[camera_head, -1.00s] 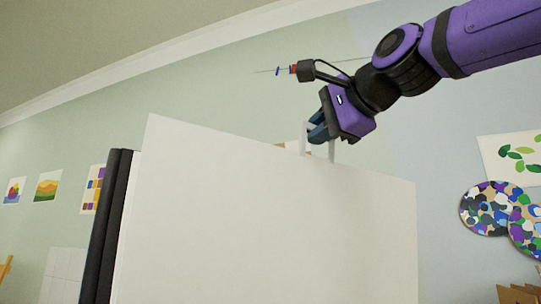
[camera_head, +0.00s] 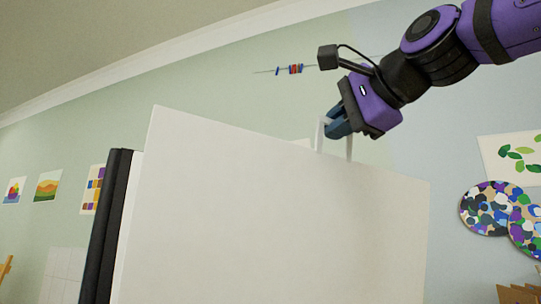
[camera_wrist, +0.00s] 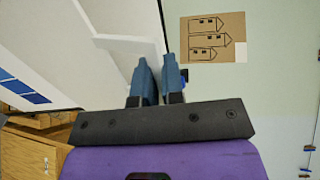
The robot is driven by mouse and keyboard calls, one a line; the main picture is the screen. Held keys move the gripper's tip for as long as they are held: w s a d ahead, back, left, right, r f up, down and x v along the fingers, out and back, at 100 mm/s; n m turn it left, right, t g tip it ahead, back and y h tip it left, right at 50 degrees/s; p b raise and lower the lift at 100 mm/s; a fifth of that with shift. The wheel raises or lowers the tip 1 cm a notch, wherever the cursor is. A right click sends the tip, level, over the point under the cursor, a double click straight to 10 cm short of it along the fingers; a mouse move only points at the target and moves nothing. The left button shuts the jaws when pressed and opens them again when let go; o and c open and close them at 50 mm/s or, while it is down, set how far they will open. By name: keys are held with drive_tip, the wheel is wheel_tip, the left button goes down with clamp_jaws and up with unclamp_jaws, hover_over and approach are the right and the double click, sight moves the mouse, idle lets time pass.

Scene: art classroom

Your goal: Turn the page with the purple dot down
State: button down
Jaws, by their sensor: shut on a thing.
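A large white page (camera_head: 270,220) stands upright and fills the middle of the head view. A white loop handle (camera_head: 349,146) sticks up from its top edge, right of centre. My gripper (camera_head: 335,127) is at the top of this handle, its blue fingers shut on it. In the wrist view the fingers (camera_wrist: 159,80) lie close together by the white handle (camera_wrist: 125,43), with a broad white surface to the left. No purple dot shows in either view. Part of the handle is hidden by the fingers.
A black upright binding or frame edge (camera_head: 105,225) stands left of the page. Behind are a green wall with small pictures (camera_head: 47,186) and round colourful panels (camera_head: 490,208) at right. The wrist view shows a wooden cabinet (camera_wrist: 28,155) at lower left.

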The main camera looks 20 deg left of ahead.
drive_tip(key=c, duration=1.8)
unclamp_jaws()
drive_tip(key=shift+s+d+f, duration=0.35)
drive_tip(key=shift+d, duration=0.15)
drive_tip(key=shift+s+d+f, duration=0.3)
drive_tip(key=shift+s+d, duration=0.05)
drive_tip(key=shift+d, duration=0.15)
drive_tip(key=shift+s+d+f, duration=0.3)
drive_tip(key=shift+s+d, duration=0.25)
drive_tip(key=shift+d, duration=0.2)
drive_tip(key=shift+s+d+f, duration=0.3)
drive_tip(key=shift+s+d, duration=0.3)
drive_tip(key=shift+d, duration=0.2)
drive_tip(key=shift+s+d+f, duration=0.3)
drive_tip(key=shift+s+d, duration=0.25)
drive_tip(key=shift+d, duration=0.2)
clamp_jaws()
drive_tip(key=shift+d, duration=0.1)
drive_tip(key=s+d+f, duration=0.4)
drive_tip(key=s+d, duration=0.1)
drive_tip(key=d, duration=0.1)
drive_tip(key=shift+d+f, duration=0.35)
drive_tip(key=shift+d, duration=0.05)
drive_tip(key=s+d+f, duration=0.4)
drive_tip(key=d+f, duration=0.1)
drive_tip(key=f, duration=0.1)
drive_tip(key=shift+f, duration=0.4)
